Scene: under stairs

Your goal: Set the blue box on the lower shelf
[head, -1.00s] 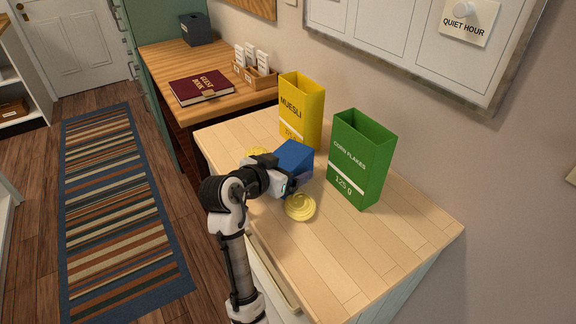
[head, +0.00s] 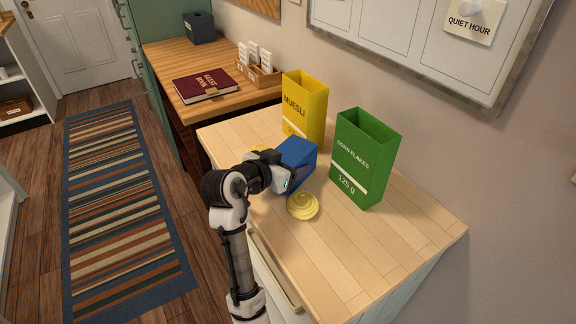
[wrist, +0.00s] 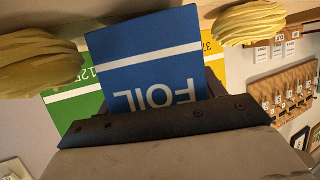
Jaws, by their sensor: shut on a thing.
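The blue box (head: 297,160) is in my gripper (head: 289,181), tilted, over the light wooden counter, just in front of the yellow muesli box. In the wrist view the blue box (wrist: 150,62) fills the middle, with a white stripe and the word FOIL upside down. My gripper's fingers are mostly hidden behind the dark wrist edge in that view. A white shelf unit (head: 22,120) stands at the far left with a lower shelf holding a brown basket; I cannot tell whether it is the task's shelf.
A yellow coiled thing (head: 303,206) lies right of my gripper, another (head: 260,150) left. The counter's front right is clear. A guest book (head: 208,86) lies on the farther desk.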

